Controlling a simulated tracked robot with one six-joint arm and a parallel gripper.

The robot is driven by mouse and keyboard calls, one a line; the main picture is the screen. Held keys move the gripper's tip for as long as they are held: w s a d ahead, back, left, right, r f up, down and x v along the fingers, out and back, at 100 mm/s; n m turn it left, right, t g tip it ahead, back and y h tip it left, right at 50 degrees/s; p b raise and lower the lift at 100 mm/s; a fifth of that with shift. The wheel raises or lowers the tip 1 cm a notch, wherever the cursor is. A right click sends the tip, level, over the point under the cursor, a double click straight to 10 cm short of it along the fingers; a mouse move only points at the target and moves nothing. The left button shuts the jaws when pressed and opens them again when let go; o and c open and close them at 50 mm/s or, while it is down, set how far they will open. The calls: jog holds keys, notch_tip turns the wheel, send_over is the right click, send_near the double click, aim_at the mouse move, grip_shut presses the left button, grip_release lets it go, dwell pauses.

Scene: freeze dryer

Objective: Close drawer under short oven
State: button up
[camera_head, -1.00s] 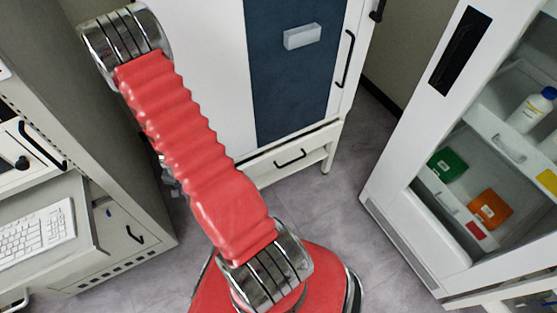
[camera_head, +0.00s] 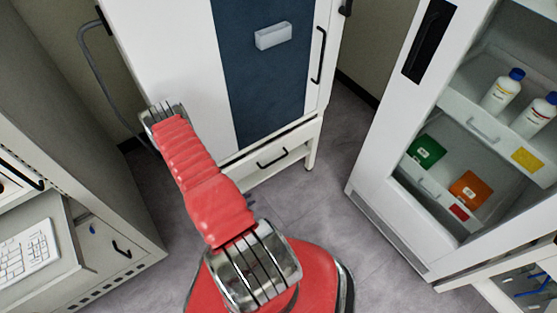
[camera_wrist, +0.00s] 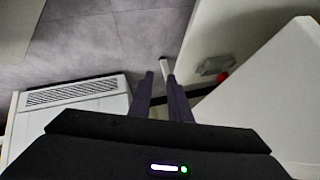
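The short oven is a white cabinet (camera_head: 178,50) with a dark blue door panel (camera_head: 263,85), at the top middle of the head view. Under it is a white drawer (camera_head: 291,163) with a black bar handle (camera_head: 272,158). How far the drawer stands out is hard to tell, and my red arm covers the area just left of it. A pale leg-like piece lies just beyond the fingertips.
A white cabinet with open shelves (camera_head: 410,160) holding bottles and coloured boxes stands on the right. A grey bench unit (camera_head: 110,190) with a keyboard (camera_head: 25,252) is on the left. Grey floor (camera_head: 320,205) is clear between them. The wrist view shows a vented white panel (camera_wrist: 75,92).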

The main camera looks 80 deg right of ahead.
jog(key=s+d+r+m+g+h, duration=0.1)
jog(key=s+d+r+m+h, duration=0.1)
jog(key=s+d+h, duration=0.1)
jog(key=m+g+h, duration=0.2)
jog(key=m+h, duration=0.2)
send_near(279, 159)
jog(key=f+v, duration=0.1)
jog(key=v, duration=0.2)
jog(key=shift+w+a+r, duration=0.1)
jog(key=shift+w+r, duration=0.1)
jog(key=shift+r, duration=0.35)
jog(key=shift+y, duration=0.3)
jog(key=x, duration=1.4)
jog(key=shift+w, duration=0.1)
jog(key=shift+c, duration=0.2)
grip_shut()
